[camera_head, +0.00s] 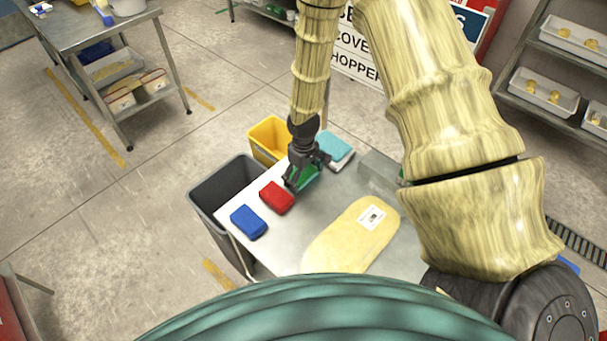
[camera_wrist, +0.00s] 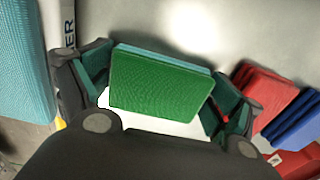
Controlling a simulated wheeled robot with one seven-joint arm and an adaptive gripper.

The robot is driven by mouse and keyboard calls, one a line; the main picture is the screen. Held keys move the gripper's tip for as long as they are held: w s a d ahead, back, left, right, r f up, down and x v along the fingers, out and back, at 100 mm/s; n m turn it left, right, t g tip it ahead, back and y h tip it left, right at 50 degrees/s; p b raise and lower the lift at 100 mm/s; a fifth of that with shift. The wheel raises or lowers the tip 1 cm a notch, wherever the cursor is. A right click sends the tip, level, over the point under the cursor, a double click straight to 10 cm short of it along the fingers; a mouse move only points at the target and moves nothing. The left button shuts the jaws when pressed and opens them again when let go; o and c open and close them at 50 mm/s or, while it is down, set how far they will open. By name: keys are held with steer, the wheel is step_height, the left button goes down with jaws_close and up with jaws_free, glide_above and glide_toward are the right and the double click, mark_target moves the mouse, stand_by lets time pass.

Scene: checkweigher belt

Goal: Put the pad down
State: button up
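The green pad (camera_wrist: 160,82) lies between the two fingers of my gripper (camera_wrist: 165,85) in the wrist view, with a bluish edge along its far side. Both fingertips appear to meet its opposite sides. In the head view my gripper (camera_head: 299,176) points down over the steel table (camera_head: 290,240), and the green pad (camera_head: 308,176) is partly hidden behind the fingers. I cannot tell whether its underside touches the table. The red pad (camera_head: 276,197) and the blue pad (camera_head: 248,222) lie to its left; a teal-and-white pad (camera_head: 335,148) lies to its upper right.
A yellow bin (camera_head: 268,137) and a dark grey bin (camera_head: 222,190) stand beside the table. A yellowish bag with a label (camera_head: 340,243) covers the table's front. A grey block (camera_head: 380,171) sits on the right. Bare tabletop shows between the pads and the bag.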

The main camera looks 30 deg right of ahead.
mark_target(304, 174)
steer(key=shift+r, duration=0.1)
stand_by(0.3)
step_height(304, 174, up, 12)
steer(key=b, duration=0.3)
stand_by(0.7)
stand_by(0.4)
